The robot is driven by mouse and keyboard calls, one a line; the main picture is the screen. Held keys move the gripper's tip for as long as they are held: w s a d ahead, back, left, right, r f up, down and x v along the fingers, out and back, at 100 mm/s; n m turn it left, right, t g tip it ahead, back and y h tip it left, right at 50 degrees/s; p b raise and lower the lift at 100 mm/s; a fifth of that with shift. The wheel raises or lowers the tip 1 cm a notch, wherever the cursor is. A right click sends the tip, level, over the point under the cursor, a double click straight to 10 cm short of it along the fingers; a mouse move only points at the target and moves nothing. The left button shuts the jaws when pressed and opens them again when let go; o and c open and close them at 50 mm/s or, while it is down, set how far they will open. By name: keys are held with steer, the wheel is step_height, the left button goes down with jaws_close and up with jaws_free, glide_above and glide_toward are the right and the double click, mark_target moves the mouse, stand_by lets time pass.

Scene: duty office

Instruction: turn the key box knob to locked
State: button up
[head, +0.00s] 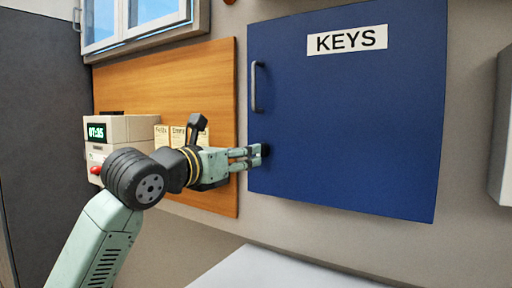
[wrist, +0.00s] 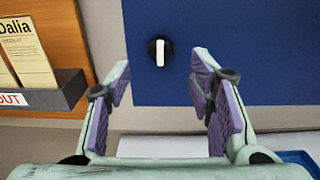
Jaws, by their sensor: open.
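The blue key box (head: 345,115) hangs on the wall with a white KEYS label and a grey handle. Its knob (wrist: 160,51) is a round black disc with a white bar, upright in the wrist view, on the box's lower part. In the head view the knob (head: 265,149) is a dark spot, mostly hidden by my fingertips. My gripper (head: 257,156) is open and empty at the box's lower left. In the wrist view my gripper (wrist: 163,72) has its fingers apart, with the knob ahead between them, a little above the tips. I see no contact.
A wooden board (head: 170,80) with a card holder (wrist: 58,95) is left of the box. A beige device (head: 128,130) with a green clock display stands by it. A pale surface (head: 280,270) lies below. A grey wall unit (head: 502,130) is at the right edge.

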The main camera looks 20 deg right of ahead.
mark_target(265, 145)
steer(key=p+x, duration=0.2)
steer(key=x, duration=0.5)
steer(key=shift+c, duration=0.6)
jaws_close()
